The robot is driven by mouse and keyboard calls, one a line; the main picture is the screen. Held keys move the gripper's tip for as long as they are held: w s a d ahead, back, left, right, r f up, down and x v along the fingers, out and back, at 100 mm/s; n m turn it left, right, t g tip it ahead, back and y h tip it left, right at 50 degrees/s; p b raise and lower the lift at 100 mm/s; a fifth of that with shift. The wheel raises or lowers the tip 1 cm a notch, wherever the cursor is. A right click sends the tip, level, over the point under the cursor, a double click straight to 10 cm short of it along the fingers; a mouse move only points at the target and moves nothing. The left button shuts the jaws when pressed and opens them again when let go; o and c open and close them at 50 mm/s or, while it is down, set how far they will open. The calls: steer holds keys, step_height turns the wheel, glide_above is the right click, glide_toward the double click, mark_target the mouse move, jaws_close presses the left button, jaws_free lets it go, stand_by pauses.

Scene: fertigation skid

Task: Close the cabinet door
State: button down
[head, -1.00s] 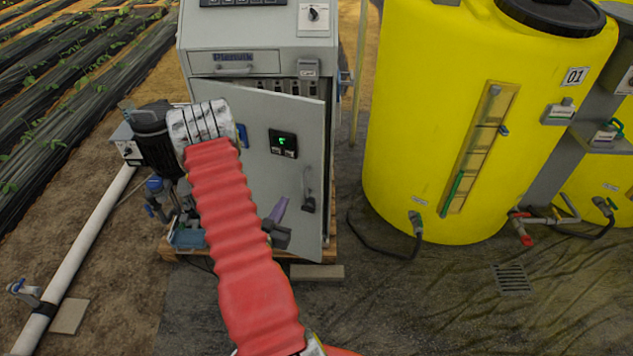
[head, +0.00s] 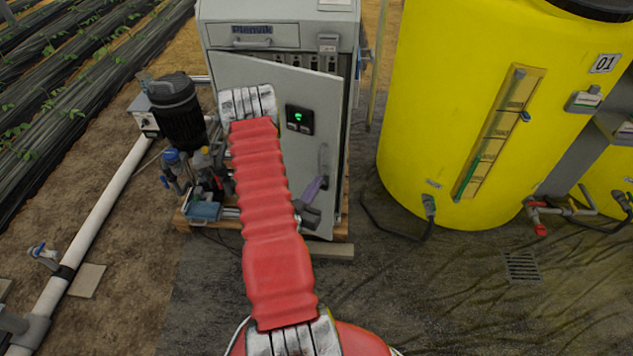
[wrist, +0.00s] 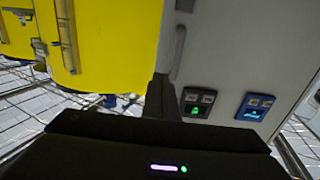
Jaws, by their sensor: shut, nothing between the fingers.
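The grey cabinet door (head: 270,95) stands ajar, its right edge swung out from the cabinet (head: 280,12). My gripper (head: 316,187) is shut and empty, just left of the handle's lower part in the head view. In the wrist view the dark shut fingers (wrist: 160,95) reach toward the door (wrist: 230,50), close to the handle (wrist: 178,52). I cannot tell whether they touch it. My red-sleeved arm hides part of the door's left and lower area.
A yellow tank (head: 440,110) stands right of the cabinet, with a dark hose (head: 395,232) at its foot. A black pump (head: 178,108) and pipework stand left. A white pipe (head: 105,210) runs along the ground. The ground between the cabinet and tank looks mostly clear.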

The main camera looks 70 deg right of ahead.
mark_target(334, 154)
steer(key=d, duration=0.3)
steer(key=s+d, duration=0.1)
steer(key=d, duration=0.7)
steer(key=shift+s+d, duration=0.25)
